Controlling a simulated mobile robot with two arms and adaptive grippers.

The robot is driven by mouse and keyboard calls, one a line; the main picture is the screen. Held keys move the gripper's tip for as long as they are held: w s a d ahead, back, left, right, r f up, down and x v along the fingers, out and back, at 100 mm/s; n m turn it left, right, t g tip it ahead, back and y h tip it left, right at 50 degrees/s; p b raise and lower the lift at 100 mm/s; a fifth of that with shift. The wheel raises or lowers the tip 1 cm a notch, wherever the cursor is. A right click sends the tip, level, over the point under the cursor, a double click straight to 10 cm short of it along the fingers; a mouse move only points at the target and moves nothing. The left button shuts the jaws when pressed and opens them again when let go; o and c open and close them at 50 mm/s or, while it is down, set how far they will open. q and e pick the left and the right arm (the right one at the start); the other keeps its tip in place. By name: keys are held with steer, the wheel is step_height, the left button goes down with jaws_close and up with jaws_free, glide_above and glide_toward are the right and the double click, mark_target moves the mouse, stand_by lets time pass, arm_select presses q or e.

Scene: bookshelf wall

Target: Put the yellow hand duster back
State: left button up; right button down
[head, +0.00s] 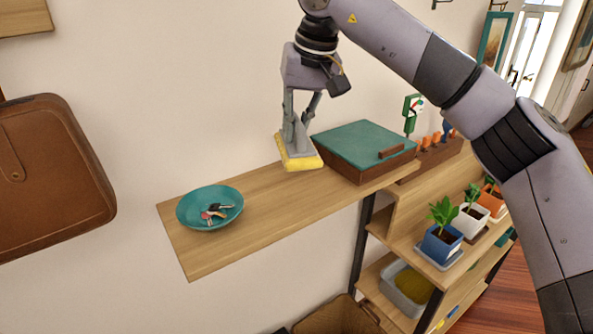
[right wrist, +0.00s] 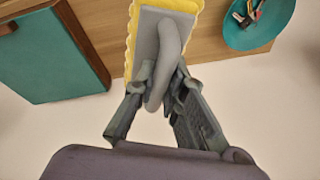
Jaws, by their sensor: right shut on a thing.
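The yellow hand duster (head: 300,163) has a yellow pad and a grey back with a looped handle. My right gripper (head: 297,125) is shut on its handle, and the duster is at the wooden shelf (head: 190,255), between the teal bowl and the teal-lidded box. I cannot tell whether the pad touches the shelf. In the right wrist view the grey handle of the duster (right wrist: 168,50) sits between the fingers of the gripper (right wrist: 160,90). My left gripper is not in view.
A teal bowl (head: 190,211) holding keys stands on the shelf's left end. A brown box with a teal lid (head: 362,147) stands to the right. Potted plants (head: 441,240) stand on a lower shelf. A brown bag (head: 50,180) hangs at the left.

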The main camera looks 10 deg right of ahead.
mark_target(296, 149)
step_height(296, 149, down, 5)
steer(key=shift+f+p, duration=0.15)
steer(key=shift+p, duration=0.25)
step_height(296, 149, down, 4)
steer(key=shift+f+p, duration=0.2)
steer(key=shift+p, duration=0.3)
steer(key=c, duration=1.6)
jaws_free()
steer(key=shift+f, duration=0.1)
steer(key=shift+c, duration=0.2)
